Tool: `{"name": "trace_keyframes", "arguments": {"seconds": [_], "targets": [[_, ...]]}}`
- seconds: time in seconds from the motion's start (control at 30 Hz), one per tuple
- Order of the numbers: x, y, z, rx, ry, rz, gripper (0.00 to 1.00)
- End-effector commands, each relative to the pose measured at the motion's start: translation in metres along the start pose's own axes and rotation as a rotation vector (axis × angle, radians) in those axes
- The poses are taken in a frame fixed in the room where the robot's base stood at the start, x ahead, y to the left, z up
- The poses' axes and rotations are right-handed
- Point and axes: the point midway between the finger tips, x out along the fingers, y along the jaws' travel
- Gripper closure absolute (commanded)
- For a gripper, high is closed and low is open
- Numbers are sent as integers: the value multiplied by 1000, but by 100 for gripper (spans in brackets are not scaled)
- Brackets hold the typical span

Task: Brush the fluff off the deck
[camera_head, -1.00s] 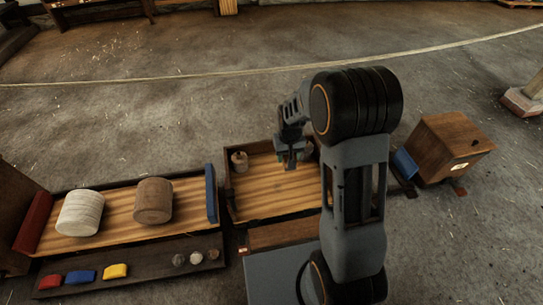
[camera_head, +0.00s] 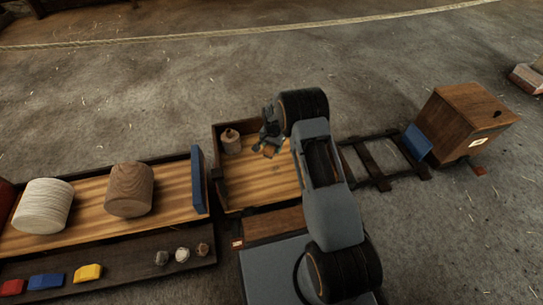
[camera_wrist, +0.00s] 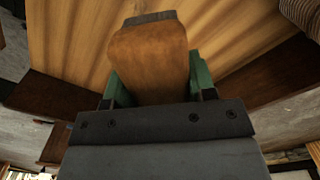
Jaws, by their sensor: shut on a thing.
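My gripper (camera_head: 268,147) is over the far part of the deck (camera_head: 255,190), a pale wooden board with dark rims. In the wrist view the green fingers of my gripper (camera_wrist: 155,85) are shut on a brown wooden block with a dark end, seemingly the brush (camera_wrist: 150,50). The brush points over the pale deck boards (camera_wrist: 75,35). I cannot tell whether its dark end touches them. I can make out no fluff on the deck; my arm hides its right part.
A small wooden bobbin-like piece (camera_head: 231,145) stands at the deck's far left corner. To the left, a board carries a white roll (camera_head: 43,208) and a brown roll (camera_head: 129,190) behind a blue end stop (camera_head: 199,180). A wooden box (camera_head: 465,120) with a blue flap stands right, beyond dark rails (camera_head: 375,165).

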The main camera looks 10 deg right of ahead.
Motion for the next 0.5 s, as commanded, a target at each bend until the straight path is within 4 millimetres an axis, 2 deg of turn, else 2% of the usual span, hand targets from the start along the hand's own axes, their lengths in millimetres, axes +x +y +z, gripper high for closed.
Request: {"name": "trace_keyframes", "arguments": {"seconds": [0.03, 0.1, 0.5], "targets": [[12, -2, -1, 13, 0, 0, 80], [18, -3, -2, 31, 1, -1, 80], [39, -5, -3, 51, 0, 0, 80]]}}
